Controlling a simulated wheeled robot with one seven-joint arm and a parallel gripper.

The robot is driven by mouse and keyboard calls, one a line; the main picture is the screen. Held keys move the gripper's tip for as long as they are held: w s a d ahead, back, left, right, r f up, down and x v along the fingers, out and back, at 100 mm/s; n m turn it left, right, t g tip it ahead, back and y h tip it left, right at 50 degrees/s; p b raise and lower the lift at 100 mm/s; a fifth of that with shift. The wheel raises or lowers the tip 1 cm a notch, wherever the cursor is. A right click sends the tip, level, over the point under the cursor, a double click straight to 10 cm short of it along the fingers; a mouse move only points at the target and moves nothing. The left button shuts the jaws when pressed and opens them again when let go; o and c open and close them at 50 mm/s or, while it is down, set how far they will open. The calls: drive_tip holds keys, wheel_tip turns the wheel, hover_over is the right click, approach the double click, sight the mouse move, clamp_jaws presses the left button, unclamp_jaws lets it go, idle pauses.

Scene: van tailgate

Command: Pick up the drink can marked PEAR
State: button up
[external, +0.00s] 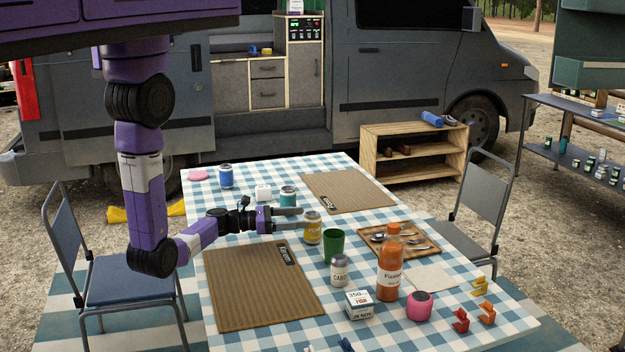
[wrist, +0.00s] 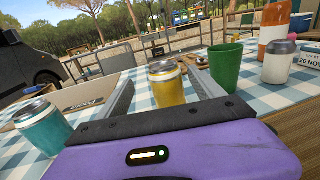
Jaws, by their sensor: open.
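A yellow drink can (external: 312,230) with a silver top stands upright on the checked tablecloth; its lettering seems to start with PE, but is too small to read fully. My gripper (external: 301,218) is open and low over the table, coming from the left, with its fingertips at the can. In the wrist view the yellow can (wrist: 167,88) stands between the two spread fingers, near their tips. I cannot tell whether either finger touches it. A teal can (external: 288,196) stands behind my gripper, and a blue can (external: 226,176) stands farther back left.
A green cup (external: 333,246) stands just right of the yellow can. Brown placemats (external: 262,300) lie in front and behind (external: 345,178). Chairs flank the table.

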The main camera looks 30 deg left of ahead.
wheel_tip(320, 180, down, 2)
drive_tip(key=shift+f, duration=0.25)
drive_tip(key=shift+w+d+f, duration=0.1)
drive_tip(key=shift+w+d, duration=0.05)
drive_tip(key=x, duration=0.7)
drive_tip(key=shift+d+f, duration=0.3)
drive_tip(key=shift+d, duration=0.15)
drive_tip(key=c, duration=1.4)
